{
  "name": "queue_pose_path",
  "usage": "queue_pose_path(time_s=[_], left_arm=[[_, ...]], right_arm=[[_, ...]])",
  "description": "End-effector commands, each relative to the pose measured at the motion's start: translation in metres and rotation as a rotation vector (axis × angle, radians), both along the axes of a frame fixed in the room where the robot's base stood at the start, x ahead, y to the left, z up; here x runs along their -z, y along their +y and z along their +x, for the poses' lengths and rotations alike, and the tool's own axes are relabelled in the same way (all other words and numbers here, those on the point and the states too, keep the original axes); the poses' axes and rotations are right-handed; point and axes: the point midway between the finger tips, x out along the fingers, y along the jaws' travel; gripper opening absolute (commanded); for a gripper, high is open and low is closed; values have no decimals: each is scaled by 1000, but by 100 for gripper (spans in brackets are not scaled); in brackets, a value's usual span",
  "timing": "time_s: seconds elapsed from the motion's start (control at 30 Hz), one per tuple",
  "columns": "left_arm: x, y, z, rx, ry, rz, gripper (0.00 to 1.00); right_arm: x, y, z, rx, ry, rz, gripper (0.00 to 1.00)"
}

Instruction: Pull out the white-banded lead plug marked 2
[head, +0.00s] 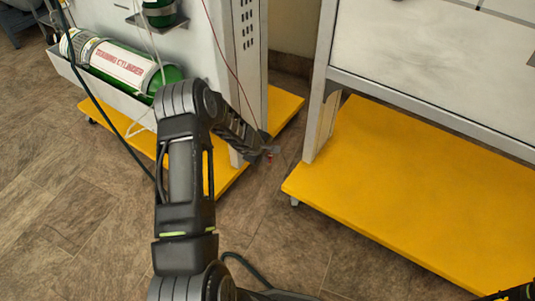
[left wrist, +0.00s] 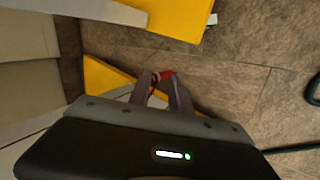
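My left gripper (head: 267,151) is beside the lower front corner of the white cabinet, above the floor. A small red plug (head: 269,159) shows at its fingertips. In the left wrist view the fingers of my left gripper (left wrist: 161,80) come close together, with the red plug (left wrist: 167,74) between their tips. A thin red lead (head: 228,74) runs down the cabinet side toward the gripper. No white band or number 2 can be made out on the plug.
The white cabinet (head: 247,50) stands on a yellow base (head: 284,108) and carries a green cylinder (head: 125,62) on a shelf. A second white unit (head: 440,60) with a yellow base (head: 400,190) stands at right. Bare floor lies between them.

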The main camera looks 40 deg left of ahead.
Motion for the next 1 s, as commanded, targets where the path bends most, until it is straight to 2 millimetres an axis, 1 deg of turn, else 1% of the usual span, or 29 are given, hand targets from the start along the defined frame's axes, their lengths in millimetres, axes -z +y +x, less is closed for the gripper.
queue_pose_path(time_s=[0.03,0.17,0.43,0.53,0.67,0.9,1.0], left_arm=[[0,0,0,0,0,0,29],[0,0,0,0,0,0,39],[-1,0,0,0,0,0,39],[-6,0,-3,-1,-1,-1,39],[-20,1,-11,-1,-2,0,39],[-54,0,-33,-1,-1,1,39],[-63,-1,-39,0,-1,0,39]], right_arm=[[0,0,0,0,0,0,39],[0,0,0,0,1,0,39],[0,0,0,0,1,0,39],[-1,0,0,0,1,0,39],[-3,0,-1,-1,2,0,39],[-10,0,-2,-3,4,1,39],[-12,0,-2,-3,6,1,39]])
